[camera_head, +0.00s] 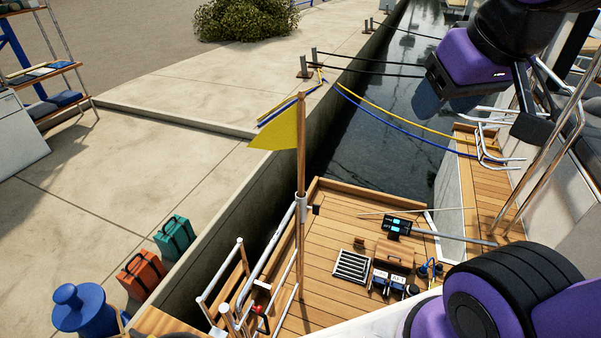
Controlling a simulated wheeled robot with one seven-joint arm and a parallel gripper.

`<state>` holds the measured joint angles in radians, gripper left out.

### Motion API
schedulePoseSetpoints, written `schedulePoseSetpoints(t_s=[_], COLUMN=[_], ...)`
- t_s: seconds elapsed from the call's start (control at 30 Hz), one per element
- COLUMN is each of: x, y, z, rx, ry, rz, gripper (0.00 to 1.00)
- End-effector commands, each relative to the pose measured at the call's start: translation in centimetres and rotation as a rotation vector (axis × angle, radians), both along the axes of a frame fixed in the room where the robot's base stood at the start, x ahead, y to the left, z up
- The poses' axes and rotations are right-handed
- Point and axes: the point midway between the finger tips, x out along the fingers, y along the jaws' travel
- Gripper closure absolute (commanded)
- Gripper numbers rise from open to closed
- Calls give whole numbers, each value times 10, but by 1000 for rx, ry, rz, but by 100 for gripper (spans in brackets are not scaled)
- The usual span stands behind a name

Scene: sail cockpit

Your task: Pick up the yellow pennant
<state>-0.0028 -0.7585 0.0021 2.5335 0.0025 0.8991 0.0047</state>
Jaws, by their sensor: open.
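The yellow pennant (278,135) is a triangular flag on an upright wooden staff (300,165). It points left of the staff, left of the picture's middle. The staff stands at a steel rail, with a light fitting (302,206) around it; its lower end reaches down in front of the deck. My gripper (450,101) appears at the upper right, over the water, well apart from the pennant. It is open and nothing shows in it. Its fingers are dark and partly hard to make out.
The wooden deck (345,215) holds a grate (351,267), a wooden box (394,256) and small devices. Steel rails (265,255) stand left of it. Mooring lines (400,117) cross the water. Green (174,238) and orange (140,274) cases and a blue bollard (82,310) stand on the quay.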

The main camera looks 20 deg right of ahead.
Motion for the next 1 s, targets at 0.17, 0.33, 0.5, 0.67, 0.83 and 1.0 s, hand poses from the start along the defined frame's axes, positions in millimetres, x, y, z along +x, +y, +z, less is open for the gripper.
schedulePoseSetpoints(t_s=[0.17, 0.33, 0.5, 0.67, 0.83, 1.0], x=[37, 97, 153, 200, 242, 275], y=[2, 7, 13, 20, 27, 35], z=[-7, -21, -40, -60, -86, -114], rx=[0, 3, 6, 10, 16, 22], ry=[-54, -164, -279, -388, -502, -618], rz=[9, 21, 34, 45, 56, 65], gripper=[45, 45, 45, 45, 45, 45])
